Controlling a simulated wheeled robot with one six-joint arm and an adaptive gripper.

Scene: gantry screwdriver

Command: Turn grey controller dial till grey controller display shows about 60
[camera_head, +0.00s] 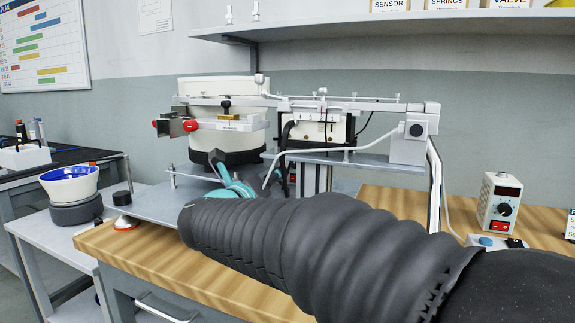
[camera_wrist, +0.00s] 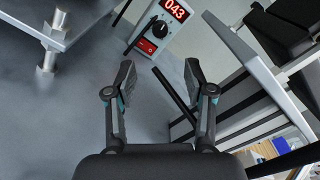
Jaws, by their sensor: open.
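A light grey controller (camera_wrist: 157,33) shows at the top of the wrist view. Its red display (camera_wrist: 175,9) reads 043. Its black dial (camera_wrist: 157,28) has a pale pointer mark, and a red switch (camera_wrist: 147,46) sits below. My gripper (camera_wrist: 161,80) is open and empty, its two fingers apart, with the controller beyond the fingertips. In the head view my gripper (camera_head: 232,183) is partly hidden behind my dark arm. A pale controller (camera_head: 500,201) with a dark dial and red switch stands on the bench at right; I cannot tell whether it is the same one.
The gantry machine (camera_head: 350,158) with a bowl feeder (camera_head: 222,135) stands on a metal plate behind my arm. In the wrist view a metal post (camera_wrist: 50,50) is at upper left and metal frame parts (camera_wrist: 270,70) are on the right. A blue-lined bowl (camera_head: 70,182) stands at left.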

